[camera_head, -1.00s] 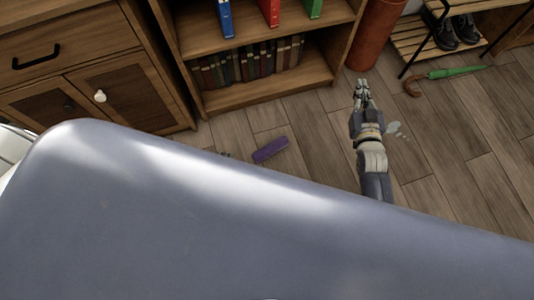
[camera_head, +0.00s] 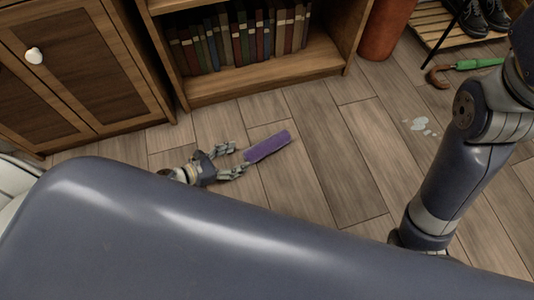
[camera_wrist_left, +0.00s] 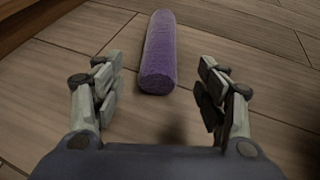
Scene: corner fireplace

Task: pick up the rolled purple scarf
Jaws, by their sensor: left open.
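The rolled purple scarf (camera_head: 268,146) lies on the wooden floor in front of the bookshelf. It also shows in the left wrist view (camera_wrist_left: 158,55), pointing away from me, with its near end just between the fingertips. My left gripper (camera_head: 236,159) is open, low over the floor at the scarf's left end. In the left wrist view its two fingers (camera_wrist_left: 160,88) stand apart on either side of the scarf's near end, with a gap on both sides. My right arm (camera_head: 462,165) shows at the right, but its gripper is out of view.
A wooden bookshelf (camera_head: 265,86) with a row of books stands behind the scarf, and a cabinet (camera_head: 75,85) stands at the left. A green umbrella (camera_head: 478,64), a shoe rack (camera_head: 432,28) and a red cylinder (camera_head: 386,28) are at the back right.

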